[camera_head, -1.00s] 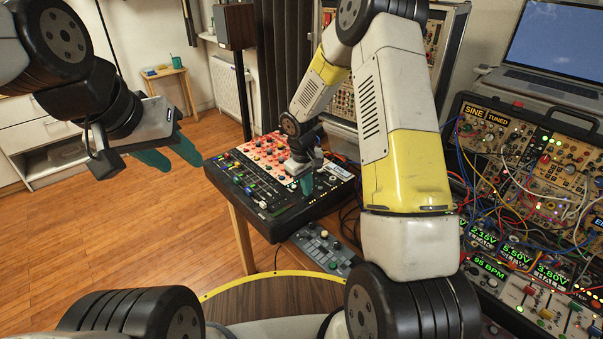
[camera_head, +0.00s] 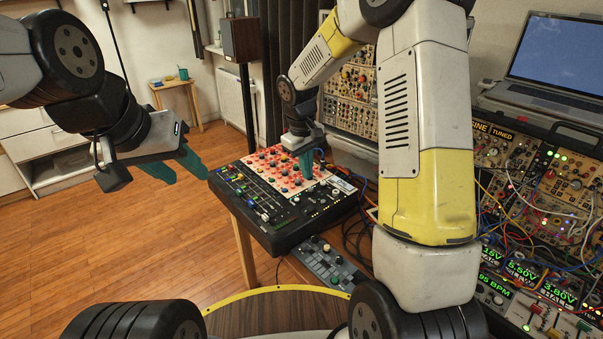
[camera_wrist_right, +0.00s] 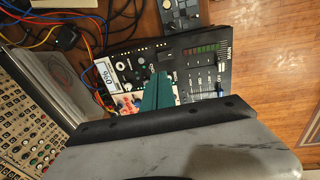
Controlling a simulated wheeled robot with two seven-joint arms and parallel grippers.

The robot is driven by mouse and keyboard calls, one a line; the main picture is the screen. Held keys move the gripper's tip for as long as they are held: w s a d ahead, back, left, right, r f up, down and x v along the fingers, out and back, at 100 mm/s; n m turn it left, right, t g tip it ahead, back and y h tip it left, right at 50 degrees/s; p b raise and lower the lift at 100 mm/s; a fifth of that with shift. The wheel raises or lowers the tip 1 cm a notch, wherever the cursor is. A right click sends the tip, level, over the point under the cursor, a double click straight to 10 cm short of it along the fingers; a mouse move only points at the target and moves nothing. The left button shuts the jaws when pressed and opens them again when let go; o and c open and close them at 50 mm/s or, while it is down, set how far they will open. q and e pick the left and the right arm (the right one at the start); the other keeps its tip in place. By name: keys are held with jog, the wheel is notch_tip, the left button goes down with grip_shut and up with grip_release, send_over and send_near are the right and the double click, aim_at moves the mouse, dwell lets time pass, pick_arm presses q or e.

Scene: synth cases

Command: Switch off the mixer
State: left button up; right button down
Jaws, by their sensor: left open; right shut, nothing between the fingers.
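The mixer (camera_head: 280,220) is a black console with coloured faders and knobs and a red-and-white panel, on a wooden table. It also shows in the right wrist view (camera_wrist_right: 205,65), with a white label and a level-meter section marked MAIN. My right gripper (camera_head: 306,166) is shut and empty, its green fingers pointing down over the red-and-white panel. In the right wrist view its fingertips (camera_wrist_right: 160,78) overlap the mixer's top; I cannot tell whether they touch. My left gripper (camera_head: 184,168) is open and empty, left of the mixer, above the floor.
A small grey controller (camera_head: 327,263) lies in front of the mixer. Cables run along the mixer's right side. A modular synth case (camera_head: 540,200) with patch cables and a laptop (camera_head: 555,60) stand at the right. Open wooden floor (camera_head: 120,250) lies to the left.

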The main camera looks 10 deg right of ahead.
aim_at(311, 208)
jog(key=shift+r, duration=0.8)
jog(key=shift+s, duration=0.1)
jog(key=shift+a, duration=0.1)
jog(key=f, duration=0.4)
jog(key=d+f, duration=0.1)
jog(key=f, duration=0.8)
jog(key=shift+w+d+f, duration=0.25)
jog(key=shift+w+f, duration=0.15)
